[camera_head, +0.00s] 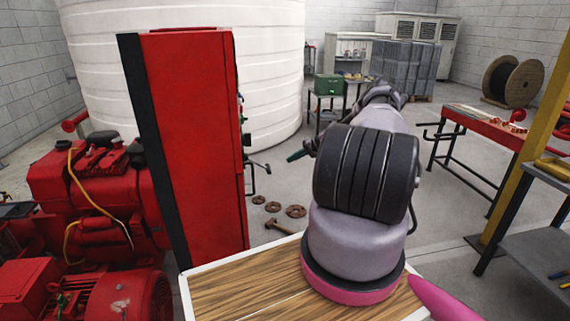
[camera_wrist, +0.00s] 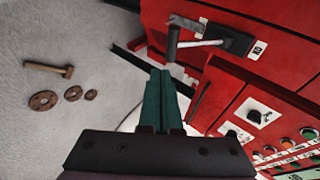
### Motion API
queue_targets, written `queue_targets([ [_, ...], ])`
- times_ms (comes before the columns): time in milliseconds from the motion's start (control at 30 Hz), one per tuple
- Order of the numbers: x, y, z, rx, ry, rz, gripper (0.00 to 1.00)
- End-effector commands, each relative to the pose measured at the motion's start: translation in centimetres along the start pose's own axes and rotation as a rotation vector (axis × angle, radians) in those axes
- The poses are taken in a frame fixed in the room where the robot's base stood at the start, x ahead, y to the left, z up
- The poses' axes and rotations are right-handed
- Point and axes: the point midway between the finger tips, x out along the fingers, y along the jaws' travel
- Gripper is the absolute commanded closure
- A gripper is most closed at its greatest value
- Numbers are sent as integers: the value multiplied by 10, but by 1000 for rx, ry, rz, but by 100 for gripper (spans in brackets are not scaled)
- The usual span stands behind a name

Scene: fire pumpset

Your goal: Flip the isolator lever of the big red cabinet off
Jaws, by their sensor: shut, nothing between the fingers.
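The big red cabinet (camera_head: 192,130) stands left of centre in the head view, seen mostly from its side. In the wrist view its red front (camera_wrist: 275,85) fills the right. The isolator lever (camera_wrist: 200,43) shows there as a pale metal rod with a dark grey grip, reaching left from a black plate. A label near the plate reads ON, turned over in the picture. My gripper (camera_wrist: 162,75) has its teal fingers together and empty, with the tips just below the lever's grip in the picture. Contact cannot be told. In the head view my gripper (camera_head: 299,155) is right of the cabinet front.
Black knobs (camera_wrist: 259,114) and indicator lights sit lower on the panel. A hammer (camera_wrist: 50,69) and rusty flanges (camera_wrist: 43,101) lie on the floor. A red pump engine (camera_head: 95,180) stands left of the cabinet.

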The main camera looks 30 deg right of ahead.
Motion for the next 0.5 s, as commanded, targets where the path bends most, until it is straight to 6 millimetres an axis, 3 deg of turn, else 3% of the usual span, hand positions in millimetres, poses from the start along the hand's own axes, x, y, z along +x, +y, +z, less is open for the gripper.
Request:
queue_targets([
  [200, -38, 8, -1, 0, 3, 1, 100],
  [500, -54, 11, 0, -1, 1, 1, 100],
])
